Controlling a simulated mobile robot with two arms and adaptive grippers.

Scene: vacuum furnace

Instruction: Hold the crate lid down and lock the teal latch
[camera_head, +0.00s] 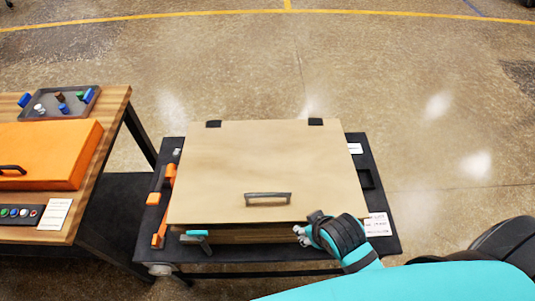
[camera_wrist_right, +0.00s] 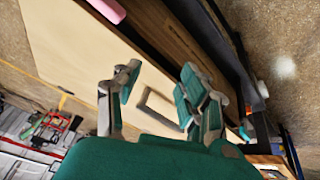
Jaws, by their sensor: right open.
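The crate lid (camera_head: 258,165) is a pale wooden panel with a grey handle (camera_head: 268,198) and two black hinges at its far edge. It lies over the wooden crate (camera_head: 255,236); a dark strip shows below its front edge, and I cannot tell whether it is fully down. The teal latch (camera_head: 195,236) is at the crate's front left. My right gripper (camera_head: 302,235) is open and empty by the crate's front right. In the right wrist view the open fingers (camera_wrist_right: 160,88) have the lid (camera_wrist_right: 75,55) and handle (camera_wrist_right: 152,108) behind them. My left gripper is out of view.
The crate stands on a black cart (camera_head: 385,245) with orange clamps (camera_head: 161,215) at its left and white labels at its right. A wooden table (camera_head: 112,105) with an orange case (camera_head: 50,155) and a small tray stands left. Floor beyond is clear.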

